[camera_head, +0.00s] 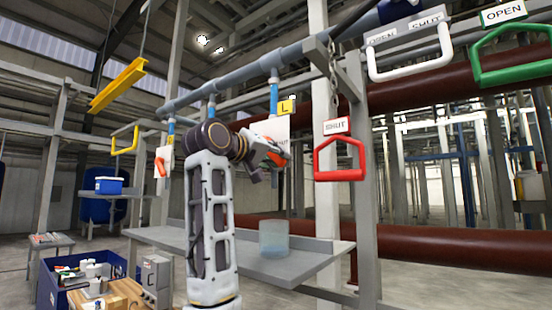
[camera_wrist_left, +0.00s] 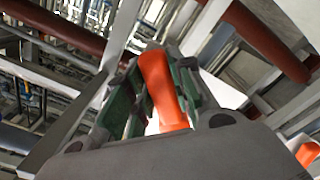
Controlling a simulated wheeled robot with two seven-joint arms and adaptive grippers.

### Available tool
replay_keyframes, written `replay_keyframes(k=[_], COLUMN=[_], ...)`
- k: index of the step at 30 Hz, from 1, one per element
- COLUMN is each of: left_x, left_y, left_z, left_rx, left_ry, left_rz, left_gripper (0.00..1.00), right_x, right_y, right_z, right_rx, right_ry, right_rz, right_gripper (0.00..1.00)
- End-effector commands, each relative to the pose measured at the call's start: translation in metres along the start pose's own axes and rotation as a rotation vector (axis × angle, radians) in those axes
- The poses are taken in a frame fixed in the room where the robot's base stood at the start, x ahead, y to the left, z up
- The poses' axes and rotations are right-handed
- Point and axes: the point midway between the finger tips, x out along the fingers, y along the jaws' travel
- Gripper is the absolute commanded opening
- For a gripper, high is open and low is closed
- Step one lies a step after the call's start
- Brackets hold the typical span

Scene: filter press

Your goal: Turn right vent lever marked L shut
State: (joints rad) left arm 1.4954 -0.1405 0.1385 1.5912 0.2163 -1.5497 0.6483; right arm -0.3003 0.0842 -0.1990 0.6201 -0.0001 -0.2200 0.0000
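The vent lever under the yellow L tag (camera_head: 286,107) has an orange-red handle (camera_head: 275,156) in front of a white plate (camera_head: 272,128). My left gripper (camera_head: 279,154) is at this handle and partly covers it in the head view. In the left wrist view, the orange handle (camera_wrist_left: 162,90) stands between the two green-padded fingers of my left gripper (camera_wrist_left: 160,95). The fingers are close on both sides of it and look shut on it. The exact contact is partly hidden. My right gripper is in neither view.
Another orange lever (camera_head: 160,166) hangs at the left, also in the left wrist view (camera_wrist_left: 307,154). A red handle marked SHUT (camera_head: 339,160) hangs right of the gripper, with white (camera_head: 410,62) and green (camera_head: 512,62) handles beyond. A bench (camera_head: 300,264) with a clear container (camera_head: 273,238) stands below.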

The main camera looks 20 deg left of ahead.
Motion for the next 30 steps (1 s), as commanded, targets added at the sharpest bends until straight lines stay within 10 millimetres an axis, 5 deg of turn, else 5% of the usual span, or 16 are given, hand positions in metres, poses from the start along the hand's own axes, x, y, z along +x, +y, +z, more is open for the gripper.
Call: replay_keyframes(k=[5, 20, 30], left_x=[0.0, -0.007, -0.043], left_y=[0.001, 0.001, 0.001], left_z=[0.0, -0.001, -0.001], left_rx=[0.002, 0.004, 0.005], left_ry=[0.001, 0.001, 0.003], left_rz=[0.001, 0.001, 0.002], left_gripper=[0.45, 0.45, 0.45], right_x=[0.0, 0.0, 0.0], right_y=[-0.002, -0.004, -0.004], right_z=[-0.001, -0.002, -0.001], right_rx=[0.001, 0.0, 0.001], right_ry=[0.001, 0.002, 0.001], right_rz=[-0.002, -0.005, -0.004], right_gripper=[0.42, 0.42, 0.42])
